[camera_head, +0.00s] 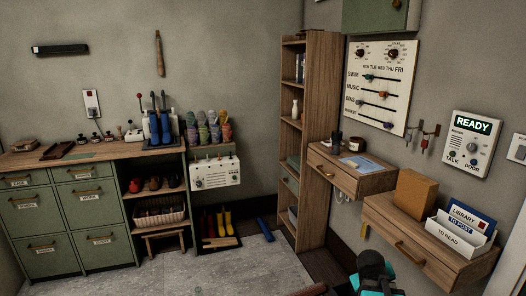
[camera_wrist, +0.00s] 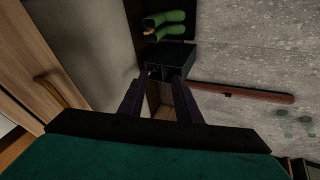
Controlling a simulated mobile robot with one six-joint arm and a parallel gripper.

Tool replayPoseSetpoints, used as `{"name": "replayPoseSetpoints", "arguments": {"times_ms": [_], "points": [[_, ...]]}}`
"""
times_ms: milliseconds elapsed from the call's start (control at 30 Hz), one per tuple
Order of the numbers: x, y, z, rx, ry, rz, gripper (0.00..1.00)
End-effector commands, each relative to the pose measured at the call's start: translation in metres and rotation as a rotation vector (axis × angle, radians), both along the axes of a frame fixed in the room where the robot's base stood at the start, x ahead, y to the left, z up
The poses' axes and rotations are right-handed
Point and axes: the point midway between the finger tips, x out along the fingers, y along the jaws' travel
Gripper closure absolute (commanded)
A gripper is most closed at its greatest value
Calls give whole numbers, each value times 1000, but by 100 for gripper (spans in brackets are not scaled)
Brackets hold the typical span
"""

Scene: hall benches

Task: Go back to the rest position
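My gripper (camera_wrist: 160,88) shows in the wrist view as two dark fingers standing apart, with a gap between them. A black open-topped box (camera_wrist: 172,54) appears just beyond the fingertips, and a strip of wood shows in the gap. I see nothing clearly clamped between the fingers. In the head view, part of my dark and teal arm shows low at the right of centre, and the fingertips cannot be made out there.
Wooden wall drawers (camera_head: 345,178) and a lower one (camera_head: 410,245) with a letter holder (camera_head: 459,238) are at right. A tall shelf (camera_head: 311,150) and green cabinet (camera_head: 68,225) stand behind. Green boots (camera_wrist: 165,24) and a reddish-brown bar (camera_wrist: 240,93) show in the wrist view. Left floor is mostly clear.

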Motion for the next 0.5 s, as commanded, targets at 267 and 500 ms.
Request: {"name": "replayPoseSetpoints", "arguments": {"times_ms": [267, 500], "points": [[-29, 104, -89, 201, 144, -31, 70], [-67, 176, -144, 323, 272, -73, 70]]}}
